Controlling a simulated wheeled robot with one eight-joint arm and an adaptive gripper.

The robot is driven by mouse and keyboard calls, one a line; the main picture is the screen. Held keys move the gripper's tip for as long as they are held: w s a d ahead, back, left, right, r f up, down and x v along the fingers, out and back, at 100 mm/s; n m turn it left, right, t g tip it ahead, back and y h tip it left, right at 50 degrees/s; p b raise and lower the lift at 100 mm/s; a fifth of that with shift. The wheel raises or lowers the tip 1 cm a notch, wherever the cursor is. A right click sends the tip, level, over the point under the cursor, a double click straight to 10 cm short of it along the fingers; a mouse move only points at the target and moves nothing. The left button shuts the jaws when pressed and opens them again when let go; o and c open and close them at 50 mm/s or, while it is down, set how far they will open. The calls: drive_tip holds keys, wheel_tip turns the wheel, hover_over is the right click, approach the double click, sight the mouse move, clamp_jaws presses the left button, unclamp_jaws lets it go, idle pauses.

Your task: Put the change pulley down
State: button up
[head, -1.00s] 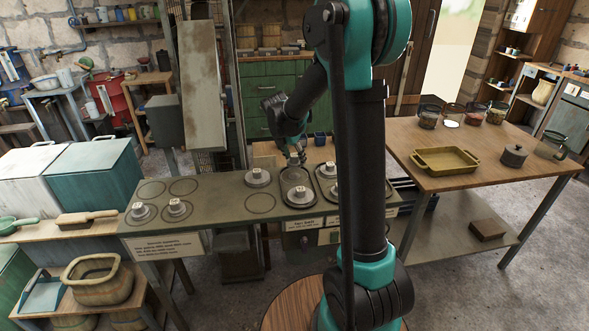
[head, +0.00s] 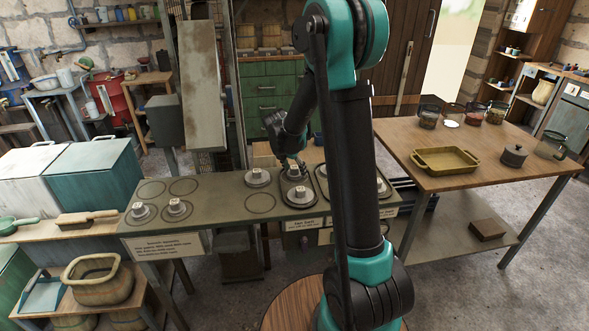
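My gripper (head: 292,164) is small in the head view, low over the back part of the small raised tray (head: 286,198) at the middle of the dark bench. Its fingers point down, and whether they are open or shut on a pulley is too small to tell. A grey pulley (head: 299,195) with a raised hub sits at the front of that tray. Two more pulleys (head: 140,211) (head: 176,208) lie at the bench's left end. I cannot tell which is the change pulley.
The dark bench (head: 220,187) has empty marked circles (head: 260,203) left of the tray. My arm hides part of the right-hand tray, where a pulley (head: 382,185) shows. A wooden table (head: 480,147) with a yellow tray (head: 445,160) and jars stands to the right.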

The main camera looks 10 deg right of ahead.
drive_tip(key=shift+o, duration=0.7)
drive_tip(key=shift+r, duration=0.1)
drive_tip(key=v, duration=1.2)
drive_tip(key=s+d+f+m, duration=0.1)
drive_tip(key=s+d+m, duration=0.1)
drive_tip(key=s+m, duration=0.2)
drive_tip(key=s+d+f+m+y, duration=0.1)
drive_tip(key=s+m, duration=0.3)
drive_tip(key=s+d+f+m, duration=0.1)
drive_tip(key=s+d+m, duration=0.1)
drive_tip(key=s+m, duration=0.2)
drive_tip(key=shift+s+d+f+m+y, duration=0.3)
drive_tip(key=shift+s+f, duration=0.05)
drive_tip(key=shift+s, duration=0.2)
drive_tip(key=s+f+m, duration=0.3)
drive_tip(key=s+m, duration=0.4)
drive_tip(key=s+d+f+m+t+y, duration=0.1)
drive_tip(key=s+f+m, duration=0.2)
drive_tip(key=s+m, duration=0.4)
drive_tip(key=shift+d+f+y, duration=0.2)
drive_tip(key=shift+d+y, duration=0.1)
drive_tip(key=shift+d, duration=0.05)
